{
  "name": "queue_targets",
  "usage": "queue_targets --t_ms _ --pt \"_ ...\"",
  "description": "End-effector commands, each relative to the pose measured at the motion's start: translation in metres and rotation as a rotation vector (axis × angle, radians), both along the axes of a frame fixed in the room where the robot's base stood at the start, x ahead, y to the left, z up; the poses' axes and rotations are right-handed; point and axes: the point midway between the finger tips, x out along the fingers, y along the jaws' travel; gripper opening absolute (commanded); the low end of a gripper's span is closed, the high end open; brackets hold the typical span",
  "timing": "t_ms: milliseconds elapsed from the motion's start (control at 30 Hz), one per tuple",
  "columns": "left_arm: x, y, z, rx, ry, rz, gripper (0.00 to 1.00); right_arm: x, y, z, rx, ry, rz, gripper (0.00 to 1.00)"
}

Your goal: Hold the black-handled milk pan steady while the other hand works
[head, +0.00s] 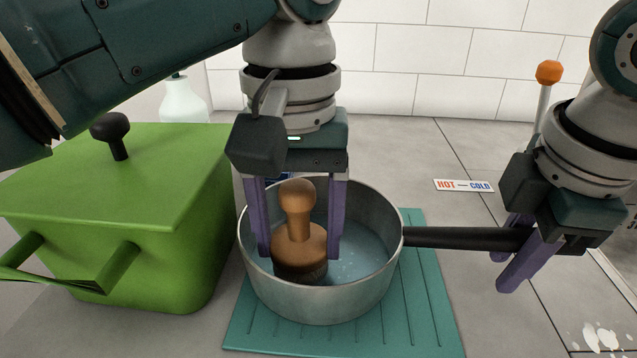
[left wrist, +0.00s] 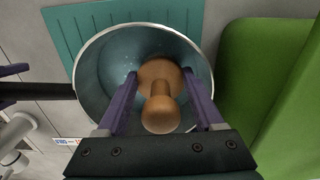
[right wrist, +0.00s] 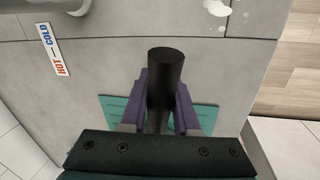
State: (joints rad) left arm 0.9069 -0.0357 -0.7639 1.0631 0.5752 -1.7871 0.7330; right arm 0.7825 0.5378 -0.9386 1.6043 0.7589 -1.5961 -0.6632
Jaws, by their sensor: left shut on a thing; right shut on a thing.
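The milk pan (head: 320,303) is a grey metal pan standing upright on a teal ribbed mat, with a black handle (head: 455,237) pointing right. Its bluish inside has small pale specks. My right gripper (head: 503,270) is shut on the handle near its far end; the right wrist view shows the handle (right wrist: 164,85) between the purple fingers. A wooden knob-handled brush (head: 297,235) with dark bristles is upright inside the pan. My left gripper (head: 299,252) points down into the pan, shut on the brush's wide base. The left wrist view shows the brush (left wrist: 160,105) between its fingers.
A large green lidded pot (head: 165,255) stands close on the pan's left. The teal mat (head: 425,300) lies under the pan. A white bottle (head: 183,100) is behind the pot. A hot-cold label (head: 464,185) and an orange-knobbed lever (head: 549,72) are at the right.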

Motion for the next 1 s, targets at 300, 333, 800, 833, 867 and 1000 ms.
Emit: queue_targets --t_ms 300,333,800,833,867,1000 --pt "0.003 0.005 -0.001 0.0 0.0 0.0 0.04 0.0 0.0 0.0 0.001 0.0 0.0 0.0" --pt "0.003 0.005 -0.001 0.0 0.0 0.0 0.04 0.0 0.0 0.0 0.001 0.0 0.0 0.0" --pt "0.03 -0.007 0.001 0.001 0.001 0.001 0.04 0.0 0.0 0.0 0.001 0.0 0.0 0.0" --pt "0.03 -0.007 0.001 0.001 0.0 0.0 0.04 0.0 0.0 0.0 0.001 0.0 0.0 0.0" --pt "0.031 -0.007 0.001 0.001 0.0 -0.001 0.04 0.0 0.0 0.0 0.001 0.0 0.0 0.0" --pt "0.031 -0.007 0.0 0.0 -0.001 -0.001 0.04 0.0 0.0 0.0 0.001 0.0 0.0 0.0"
